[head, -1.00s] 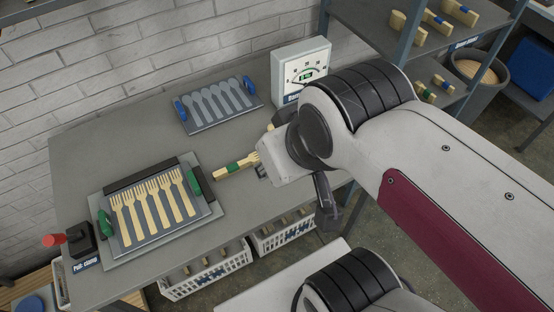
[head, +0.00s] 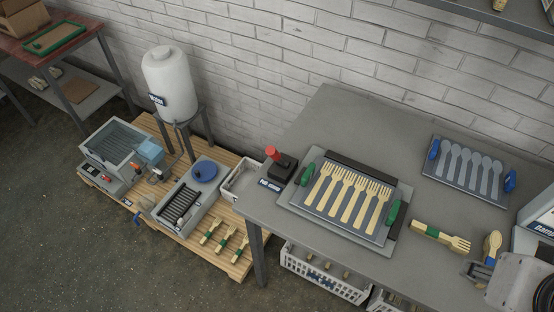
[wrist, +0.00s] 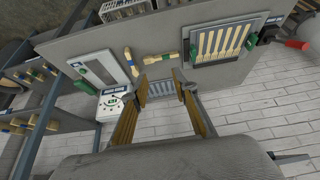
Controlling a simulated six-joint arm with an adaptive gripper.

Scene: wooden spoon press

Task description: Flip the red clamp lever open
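The red clamp lever (head: 272,153) rises from a dark block (head: 280,168) with a blue-and-white label, at the left of the bench. Its red handle also shows at the right edge of the wrist view (wrist: 297,44). I cannot tell its exact angle. A tray of wooden forks (head: 345,204) with green handles lies just right of the block. My gripper (wrist: 160,82) is open and empty in the wrist view, its two fingers apart, well away from the lever. Part of my arm shows at the head view's lower right corner.
A fork bundle with a green band (head: 440,236), a spoon bundle (head: 491,245) and a spoon tray (head: 467,171) lie toward the right of the bench. The brick wall (head: 300,55) is behind. Bench between fork tray and spoon tray is clear.

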